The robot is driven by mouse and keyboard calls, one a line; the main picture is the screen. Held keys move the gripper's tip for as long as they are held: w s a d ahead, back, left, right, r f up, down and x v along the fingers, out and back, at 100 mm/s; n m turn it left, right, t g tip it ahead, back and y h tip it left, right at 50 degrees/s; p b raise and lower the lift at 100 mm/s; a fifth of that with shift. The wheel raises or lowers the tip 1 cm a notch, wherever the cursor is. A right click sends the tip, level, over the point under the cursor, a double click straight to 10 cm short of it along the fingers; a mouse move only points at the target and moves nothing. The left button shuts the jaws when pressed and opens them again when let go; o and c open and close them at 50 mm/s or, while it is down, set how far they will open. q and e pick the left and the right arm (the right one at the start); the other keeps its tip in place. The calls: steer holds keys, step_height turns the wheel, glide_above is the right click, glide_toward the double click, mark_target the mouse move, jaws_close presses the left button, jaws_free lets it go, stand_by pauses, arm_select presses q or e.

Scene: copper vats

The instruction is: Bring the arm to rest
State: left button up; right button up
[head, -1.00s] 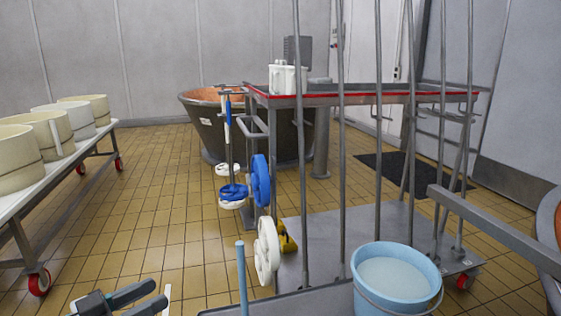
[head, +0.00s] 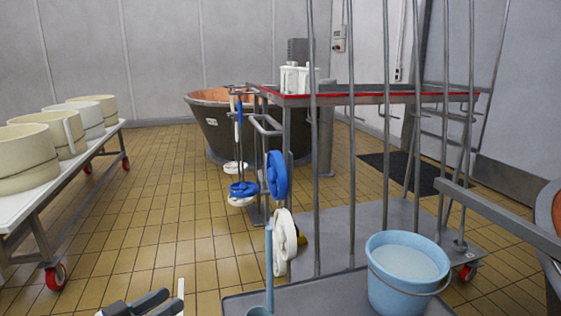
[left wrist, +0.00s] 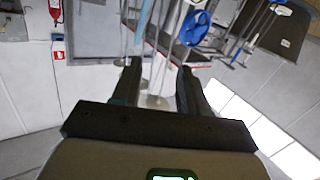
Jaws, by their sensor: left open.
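My left gripper (head: 150,303) shows at the bottom edge of the head view, low over the tiled floor and left of the metal trolley. In the left wrist view its two fingers (left wrist: 158,75) are spread apart with nothing gripped between them. A thin pale upright strip stands just right of the gripper in the head view. My right gripper is in neither view.
A metal trolley (head: 360,230) with upright bars carries a blue bucket (head: 400,305) of pale liquid. Blue and white brushes hang at its left side. A copper vat (head: 215,125) stands behind. A wheeled table (head: 95,160) with cream moulds (head: 20,165) is left. Tiled floor (head: 150,220) between is clear.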

arm_select(q)
steer(key=s+d+f+n+g+y, duration=0.1)
steer(key=d+f+n+g+y, duration=0.15)
steer(key=f, duration=0.95)
steer(key=s+d+f+n+g+y, duration=0.2)
steer(key=f+n+y, duration=0.15)
steer(key=f, duration=0.85)
steer(key=s+d+f+n+g, duration=0.1)
steer(key=s+d+f+g, duration=0.25)
steer(key=s+f, duration=0.4)
steer(key=s+d+f+n+g, duration=0.15)
steer(key=s+f+g, duration=0.25)
steer(key=s+f, duration=0.4)
steer(key=s+r+p, duration=0.2)
steer(key=r+p, duration=1.3)
steer(key=s+d+r+g+p, duration=0.1)
steer(key=s+r+p, duration=0.1)
steer(key=r+p, duration=1.4)
steer(key=shift+r+y, duration=0.3)
steer(key=shift+s+d+m, duration=0.1)
steer(key=shift+s+m, duration=0.05)
steer(key=shift+m, duration=0.1)
